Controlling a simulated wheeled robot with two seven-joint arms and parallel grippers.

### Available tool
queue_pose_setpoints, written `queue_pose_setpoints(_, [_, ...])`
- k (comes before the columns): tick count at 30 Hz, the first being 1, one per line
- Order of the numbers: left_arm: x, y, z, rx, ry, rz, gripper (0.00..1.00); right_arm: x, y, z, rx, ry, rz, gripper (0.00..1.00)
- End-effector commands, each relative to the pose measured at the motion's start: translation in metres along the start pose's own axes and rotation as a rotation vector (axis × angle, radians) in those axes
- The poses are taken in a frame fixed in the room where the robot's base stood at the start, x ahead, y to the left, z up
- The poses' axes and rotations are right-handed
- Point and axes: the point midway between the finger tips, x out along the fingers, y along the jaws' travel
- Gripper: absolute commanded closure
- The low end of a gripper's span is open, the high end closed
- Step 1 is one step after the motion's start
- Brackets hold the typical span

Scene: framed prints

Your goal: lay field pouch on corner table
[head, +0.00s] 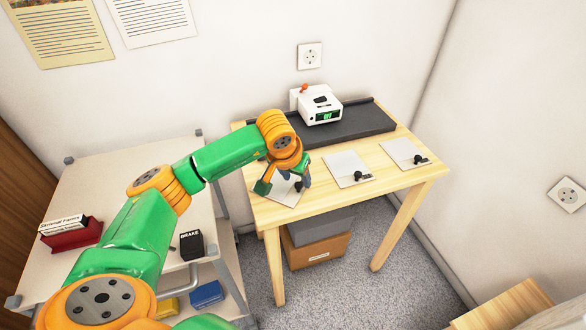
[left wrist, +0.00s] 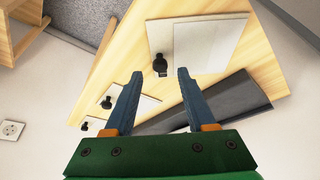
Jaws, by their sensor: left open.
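My left gripper (head: 287,180) is open over the left end of a light wooden table (head: 330,199) in the room corner. Its empty fingers (left wrist: 159,76) straddle a small black knob (left wrist: 160,63) at the edge of a pale board in the left wrist view. On that board (left wrist: 160,38) lies a flat off-white sheet-like piece (left wrist: 208,42), apart from the fingertips. I cannot tell if this is the field pouch. In the head view, my gripper partly hides the board. My right gripper is not in view.
Two more pale boards with black knobs, a middle one (head: 346,166) and a right one (head: 402,152), lie on the table. A white device (head: 320,104) stands on a dark mat (head: 365,123) behind. A grey cart (head: 120,170) stands left, with a black BRAKE box (head: 191,245).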

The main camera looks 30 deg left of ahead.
Motion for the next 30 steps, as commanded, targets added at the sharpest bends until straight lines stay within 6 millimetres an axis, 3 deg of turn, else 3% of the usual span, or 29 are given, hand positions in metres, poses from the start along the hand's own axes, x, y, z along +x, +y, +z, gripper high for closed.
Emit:
queue_pose_setpoints(6, [-0.061,0.000,-0.001,0.002,0.006,0.000,0.45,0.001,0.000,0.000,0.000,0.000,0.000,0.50])
queue_pose_setpoints(12, [-0.089,0.000,-0.001,0.000,0.002,0.000,0.45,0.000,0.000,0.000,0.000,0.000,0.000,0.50])
queue_pose_setpoints(26, [-0.090,0.002,0.000,-0.001,0.000,0.006,0.45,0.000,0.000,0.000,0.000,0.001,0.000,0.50])
queue_pose_setpoints(28, [-0.086,0.018,0.003,-0.014,-0.004,0.069,0.45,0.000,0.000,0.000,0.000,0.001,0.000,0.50])
queue_pose_setpoints(29, [-0.083,0.033,0.006,-0.030,-0.010,0.128,0.45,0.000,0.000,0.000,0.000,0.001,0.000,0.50])
queue_pose_setpoints(30, [-0.080,0.061,0.012,-0.064,-0.024,0.239,0.45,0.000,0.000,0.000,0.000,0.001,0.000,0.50])
